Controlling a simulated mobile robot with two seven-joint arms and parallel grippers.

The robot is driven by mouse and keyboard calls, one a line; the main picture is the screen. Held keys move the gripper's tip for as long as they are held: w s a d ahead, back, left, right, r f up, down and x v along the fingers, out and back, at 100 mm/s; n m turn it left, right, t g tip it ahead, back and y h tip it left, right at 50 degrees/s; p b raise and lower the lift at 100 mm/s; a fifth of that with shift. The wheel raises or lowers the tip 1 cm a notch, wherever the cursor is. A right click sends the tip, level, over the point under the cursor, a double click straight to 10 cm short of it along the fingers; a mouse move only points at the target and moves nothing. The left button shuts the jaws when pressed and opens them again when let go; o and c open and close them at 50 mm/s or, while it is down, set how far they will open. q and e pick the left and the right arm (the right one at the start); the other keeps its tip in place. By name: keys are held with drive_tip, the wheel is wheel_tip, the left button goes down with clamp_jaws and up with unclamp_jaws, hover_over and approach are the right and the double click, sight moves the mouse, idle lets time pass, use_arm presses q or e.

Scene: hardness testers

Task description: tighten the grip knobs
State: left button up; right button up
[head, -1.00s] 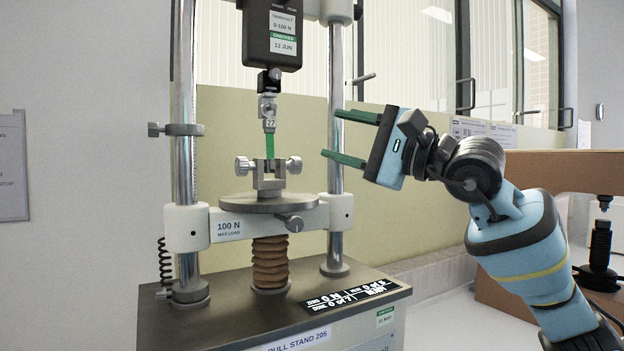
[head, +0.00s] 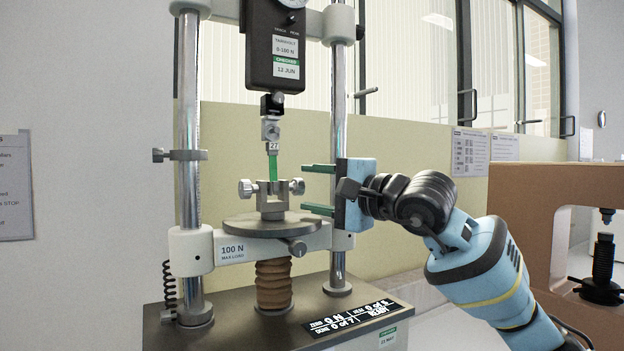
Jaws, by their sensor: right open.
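The lower grip (head: 271,200) stands on the round plate (head: 271,227) of the pull stand. It has a left knob (head: 245,188) and a right knob (head: 297,187). A green strip (head: 273,167) hangs from the upper grip (head: 270,131) down into the lower grip's top. My right gripper (head: 319,189) is open and empty, just right of the right knob. Its two green fingers point left, one above and one below the knob's height, and look apart from it. Depth between them is hard to tell. My left gripper is not in view.
Chrome posts stand left (head: 188,150) and right (head: 338,130) of the grips. A force gauge (head: 275,45) hangs above. A small handle (head: 297,247) sticks out below the plate. A display (head: 352,318) lies on the base. A brown housing (head: 540,220) stands at the right.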

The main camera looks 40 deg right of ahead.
drive_tip(key=shift+w+a, duration=0.1)
drive_tip(key=shift+w, duration=0.65)
